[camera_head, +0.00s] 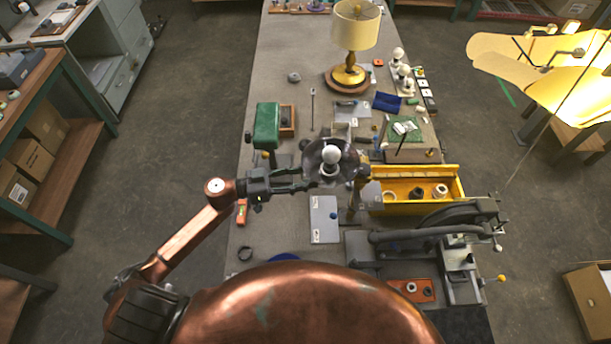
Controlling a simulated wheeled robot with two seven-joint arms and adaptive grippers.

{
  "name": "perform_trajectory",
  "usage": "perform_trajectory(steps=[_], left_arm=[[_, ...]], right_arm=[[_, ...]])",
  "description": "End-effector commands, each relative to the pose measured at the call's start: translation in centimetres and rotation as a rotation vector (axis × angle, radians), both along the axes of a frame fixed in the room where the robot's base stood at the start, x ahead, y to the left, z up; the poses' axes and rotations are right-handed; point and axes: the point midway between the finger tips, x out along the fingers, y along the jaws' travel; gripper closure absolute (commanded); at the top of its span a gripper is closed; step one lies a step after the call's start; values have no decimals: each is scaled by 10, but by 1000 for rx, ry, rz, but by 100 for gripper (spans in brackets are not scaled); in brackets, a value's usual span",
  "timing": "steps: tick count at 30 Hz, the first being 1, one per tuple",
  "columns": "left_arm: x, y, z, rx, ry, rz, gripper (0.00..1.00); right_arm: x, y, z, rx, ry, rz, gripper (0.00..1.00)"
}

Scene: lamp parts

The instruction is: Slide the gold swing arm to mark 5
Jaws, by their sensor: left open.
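My left gripper (307,180) reaches in from the left over the middle of the bench. Its jaws are open beside a white bulb (331,155) set in a dark, see-through round shade (345,172). I cannot tell whether a finger touches the shade or its stand. I cannot make out a gold swing arm or a numbered mark 5 for certain. A table lamp with a cream shade (355,25) and a gold stem (349,72) stands upright on a round wooden base at the far end. My right gripper is not in view.
A green box-shaped piece (267,125) stands left of the shade. A yellow bin (452,186) with round parts is at right, behind a grey vise-like machine (458,262). A light grey plate (324,220) lies in front. Large yellow sheets (540,65) stand off the bench.

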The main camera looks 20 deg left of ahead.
Motion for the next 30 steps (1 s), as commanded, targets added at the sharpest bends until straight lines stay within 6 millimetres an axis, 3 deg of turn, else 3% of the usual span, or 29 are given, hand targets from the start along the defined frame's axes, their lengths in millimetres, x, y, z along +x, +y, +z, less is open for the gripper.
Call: perform_trajectory(steps=[3,20,30], left_arm=[[0,0,0,0,0,0,60],[0,0,0,0,0,0,99],[0,1,0,0,0,0,100]], right_arm=[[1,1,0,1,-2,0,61],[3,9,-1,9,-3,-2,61],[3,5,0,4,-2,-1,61]])
